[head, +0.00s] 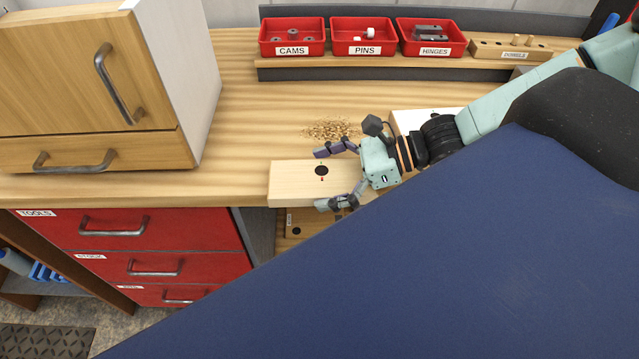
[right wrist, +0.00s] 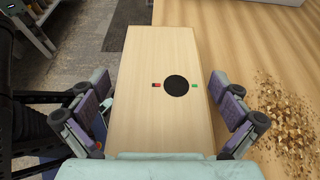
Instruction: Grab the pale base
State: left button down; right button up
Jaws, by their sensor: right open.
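The pale base (head: 288,183) is a light wooden block with a black round spot on top, lying at the front edge of the bench. In the right wrist view the base (right wrist: 150,110) runs up the middle, with small red and green marks beside the black spot. My right gripper (head: 323,179) is open, with one finger on each long side of the base. In the right wrist view the fingers (right wrist: 158,95) stand apart from the sides of the base. My left gripper is not in view.
Wood chips (head: 332,130) lie behind the base. A wooden cabinet (head: 90,90) stands at left. Red bins of cams (head: 292,50), pins (head: 362,50) and hinges (head: 431,50) line the back. Red drawers (head: 140,240) are below the bench. The bench between cabinet and base is clear.

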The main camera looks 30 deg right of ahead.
jog(key=shift+d+f, duration=0.1)
jog(key=shift+d, duration=0.35)
jog(key=shift+a, duration=0.5)
jog(key=c, duration=0.4)
jog(key=shift+d, duration=0.35)
jog(key=c, duration=0.5)
jog(key=shift+a, duration=0.15)
jog(key=c, duration=0.4)
